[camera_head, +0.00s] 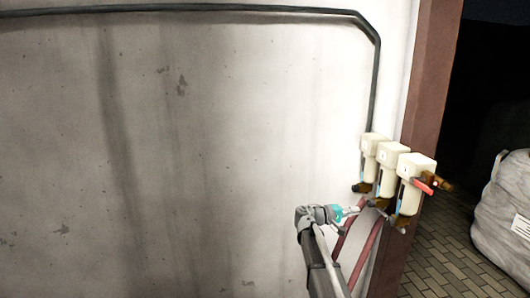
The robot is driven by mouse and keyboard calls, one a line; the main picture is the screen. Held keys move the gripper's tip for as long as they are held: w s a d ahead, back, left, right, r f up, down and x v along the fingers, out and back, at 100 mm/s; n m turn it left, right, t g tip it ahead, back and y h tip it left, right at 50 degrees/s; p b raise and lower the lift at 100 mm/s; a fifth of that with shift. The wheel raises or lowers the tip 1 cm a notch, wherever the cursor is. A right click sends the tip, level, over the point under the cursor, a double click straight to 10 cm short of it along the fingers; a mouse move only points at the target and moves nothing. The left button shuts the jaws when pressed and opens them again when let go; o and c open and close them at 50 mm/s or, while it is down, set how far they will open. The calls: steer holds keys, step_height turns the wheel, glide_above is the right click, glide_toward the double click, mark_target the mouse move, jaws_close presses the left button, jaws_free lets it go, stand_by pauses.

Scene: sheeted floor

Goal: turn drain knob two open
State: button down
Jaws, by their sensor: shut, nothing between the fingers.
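Three cream-coloured units stand in a row on the wall at the right: the left unit (371,153), the middle unit (390,166) and the right unit (412,186). Each has a dark brownish fitting at its lower end: the left fitting (361,188), the middle fitting (381,203) and the right fitting (399,223). Which knob is number two, and how it is turned, I cannot tell at this size. My gripper (369,204) is shut and empty, close to the lower end of the middle unit. Whether it touches the fitting is unclear.
A red handle (423,186) and a brass fitting (438,180) stick out at the right unit. A dark pipe (375,85) runs down to the units. Reddish hoses (366,250) hang below them. A white bulk bag (505,220) stands on the paved floor at the right.

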mark_target(369, 205)
steer(key=shift+a+r+p, duration=0.3)
steer(key=shift+r+p, duration=0.3)
steer(key=shift+r, duration=0.15)
steer(key=shift+d, duration=0.1)
steer(key=shift+w+d, duration=0.2)
steer(key=shift+d, duration=0.9)
steer(key=shift+w+d, duration=0.25)
steer(key=shift+d, duration=0.9)
steer(key=shift+w+d, duration=0.2)
steer(key=shift+d, duration=0.9)
steer(key=shift+w+a+f, duration=0.1)
steer(key=shift+w, duration=0.2)
steer(key=shift+f+b, duration=0.8)
steer(key=shift+b, duration=0.2)
steer(key=shift+s+f, duration=0.1)
steer(key=shift+s, duration=0.3)
